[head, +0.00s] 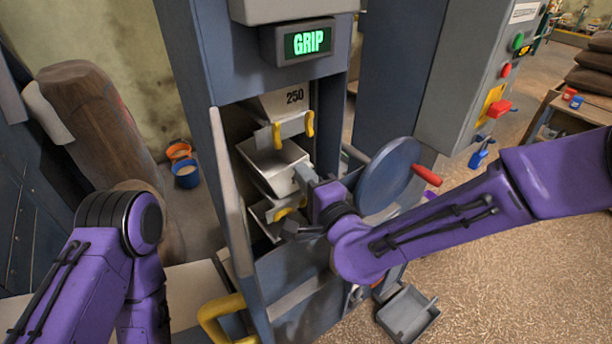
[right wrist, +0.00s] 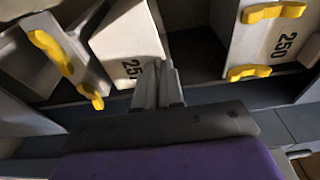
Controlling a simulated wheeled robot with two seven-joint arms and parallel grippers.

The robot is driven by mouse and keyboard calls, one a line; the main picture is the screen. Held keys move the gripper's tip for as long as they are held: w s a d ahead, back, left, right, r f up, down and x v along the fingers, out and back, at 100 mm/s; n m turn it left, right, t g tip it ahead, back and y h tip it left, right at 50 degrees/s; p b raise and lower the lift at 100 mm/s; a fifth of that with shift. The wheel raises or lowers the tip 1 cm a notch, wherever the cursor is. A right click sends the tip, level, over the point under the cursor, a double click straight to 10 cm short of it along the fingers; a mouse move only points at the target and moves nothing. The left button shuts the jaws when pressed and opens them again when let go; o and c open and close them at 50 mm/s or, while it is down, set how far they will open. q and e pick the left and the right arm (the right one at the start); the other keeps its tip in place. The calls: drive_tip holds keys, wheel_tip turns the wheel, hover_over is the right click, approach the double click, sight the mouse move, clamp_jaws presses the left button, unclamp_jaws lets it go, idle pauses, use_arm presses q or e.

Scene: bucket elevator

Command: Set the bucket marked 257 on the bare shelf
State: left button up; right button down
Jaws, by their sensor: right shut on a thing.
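My right gripper (head: 306,180) is shut on the rim of a pale bucket (head: 268,165) inside the blue-grey elevator frame. In the right wrist view, my fingers (right wrist: 160,88) cover the end of the number on that bucket (right wrist: 128,42); only "25" shows. A bucket marked 250 (head: 278,102) with yellow handles hangs above it; it also shows in the right wrist view (right wrist: 262,42). Another bucket (head: 262,216) sits lower, partly hidden by my gripper. My left arm shows at the left, but its gripper is out of view. I cannot tell which surface is the bare shelf.
A blue-grey handwheel (head: 386,178) with a red handle stands close beside my right forearm. A lit sign (head: 308,41) reads GRIP. A pale flat surface (head: 192,290) lies at lower left. A grey tray (head: 408,312) rests near the floor at the elevator's foot.

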drive_tip(key=shift+f+b, duration=0.55)
drive_tip(key=shift+f, duration=0.1)
drive_tip(key=c, duration=1.2)
unclamp_jaws()
drive_tip(key=shift+o, duration=0.2)
